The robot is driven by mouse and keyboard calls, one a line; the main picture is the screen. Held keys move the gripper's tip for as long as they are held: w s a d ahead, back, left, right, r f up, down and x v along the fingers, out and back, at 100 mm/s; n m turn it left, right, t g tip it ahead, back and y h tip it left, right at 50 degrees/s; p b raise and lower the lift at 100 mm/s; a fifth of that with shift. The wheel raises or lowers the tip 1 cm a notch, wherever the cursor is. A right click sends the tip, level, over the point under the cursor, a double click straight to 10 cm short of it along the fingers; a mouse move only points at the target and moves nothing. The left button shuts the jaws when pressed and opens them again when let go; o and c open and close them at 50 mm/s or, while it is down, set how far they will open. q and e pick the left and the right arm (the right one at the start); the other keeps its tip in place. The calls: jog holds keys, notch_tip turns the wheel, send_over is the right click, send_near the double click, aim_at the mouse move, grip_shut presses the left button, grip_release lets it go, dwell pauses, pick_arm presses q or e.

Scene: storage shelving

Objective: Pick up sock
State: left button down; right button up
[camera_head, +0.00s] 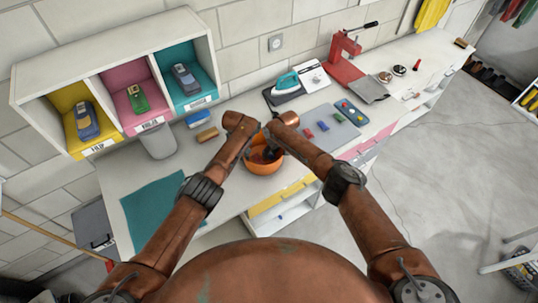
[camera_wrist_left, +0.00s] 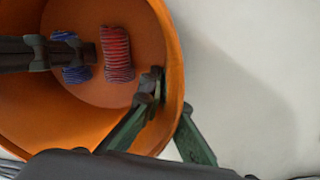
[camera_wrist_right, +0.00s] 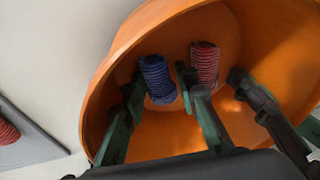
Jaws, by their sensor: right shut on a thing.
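An orange bowl (camera_head: 262,167) stands on the white worktop in the head view. In it are a blue ribbed roll (camera_wrist_right: 157,80) and a red ribbed roll (camera_wrist_right: 205,63); they look like rolled socks. My right gripper (camera_wrist_right: 160,95) reaches into the bowl and is shut on the blue roll, which sits between its fingers. The red roll lies beside it, outside that grip. My left gripper (camera_wrist_left: 170,97) straddles the bowl's rim, one finger inside and one outside; how tightly it closes on the wall is unclear.
A grey mat (camera_head: 343,135) with small red and blue pieces lies right of the bowl. A teal cloth (camera_head: 160,212) lies to the left. Behind are an iron (camera_head: 287,83), a red press (camera_head: 343,65) and a cubby shelf (camera_head: 120,45) with toy cars.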

pick_arm(q)
jog(key=shift+d, duration=0.1)
pick_arm(e)
jog(key=shift+s+a+f, duration=0.1)
notch_tip(320, 180, up, 10)
dwell(0.3)
pick_arm(q)
jog(key=c, duration=2.7)
grip_release()
jog(key=o, duration=0.6)
jog(key=shift+r, duration=0.15)
jog(key=r, duration=0.7)
jog(key=a+r, duration=0.1)
jog(key=r, duration=0.3)
jog(key=shift+a+r, duration=0.1)
jog(key=shift+r, duration=0.25)
jog(key=shift+r, duration=0.1)
